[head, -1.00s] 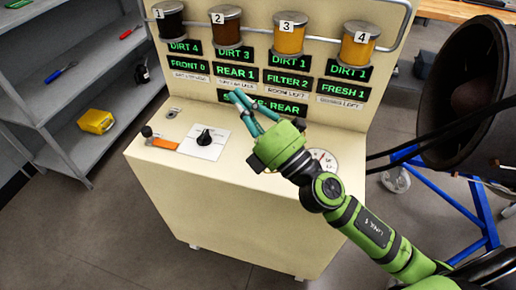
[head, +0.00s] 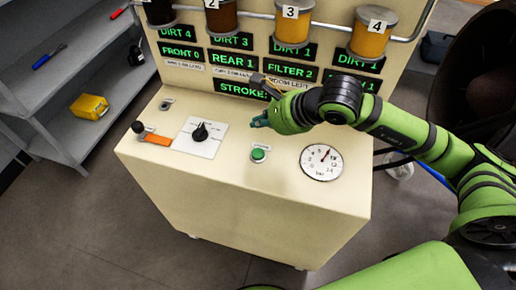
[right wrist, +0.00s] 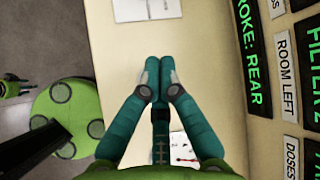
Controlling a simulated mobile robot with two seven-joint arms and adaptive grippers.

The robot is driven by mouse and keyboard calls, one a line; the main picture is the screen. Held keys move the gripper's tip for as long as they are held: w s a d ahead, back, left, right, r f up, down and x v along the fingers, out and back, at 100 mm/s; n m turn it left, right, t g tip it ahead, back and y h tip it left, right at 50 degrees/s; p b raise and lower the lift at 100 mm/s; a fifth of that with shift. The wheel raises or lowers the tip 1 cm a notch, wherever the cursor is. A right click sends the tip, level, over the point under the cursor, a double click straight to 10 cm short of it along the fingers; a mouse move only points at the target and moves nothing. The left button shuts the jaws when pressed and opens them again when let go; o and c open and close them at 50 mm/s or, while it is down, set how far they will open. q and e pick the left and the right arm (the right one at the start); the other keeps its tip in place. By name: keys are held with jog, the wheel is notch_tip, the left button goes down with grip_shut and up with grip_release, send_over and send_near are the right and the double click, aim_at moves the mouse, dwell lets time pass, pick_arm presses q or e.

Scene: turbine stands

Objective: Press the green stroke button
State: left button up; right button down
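The green button (head: 258,154) sits on the cream console top (head: 225,172), between the dial knob and the pressure gauge. It shows clear in the head view, with nothing touching it. My right gripper (head: 258,121) is above the console top, behind the button in the picture, pointing left. In the right wrist view its two teal fingers (right wrist: 160,66) lie together at the tips, with nothing between them. The button is not visible in that view. My left gripper is not in the head view; a small green part at the wrist view's left edge may belong to it.
A black knob (head: 200,132) on a white plate and an orange-based lever (head: 138,128) stand left on the console. A gauge (head: 322,162) lies right. The upright panel (head: 180,80) with green displays and numbered jars rises close behind my right gripper.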

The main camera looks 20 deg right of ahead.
aim_at(260, 155)
jog(key=shift+f, duration=0.15)
notch_tip(260, 155, down, 8)
jog(key=b, duration=0.4)
jog(key=shift+b, duration=0.4)
jog(key=shift+f+b, duration=0.3)
dwell(1.0)
jog(key=shift+f+b, duration=0.35)
jog(key=shift+b, duration=0.4)
jog(key=shift+f+b, duration=0.5)
jog(key=shift+b, duration=0.15)
dwell(0.5)
jog(key=shift+r, duration=0.15)
jog(key=shift+r+p, duration=0.3)
jog(key=shift+r, duration=0.45)
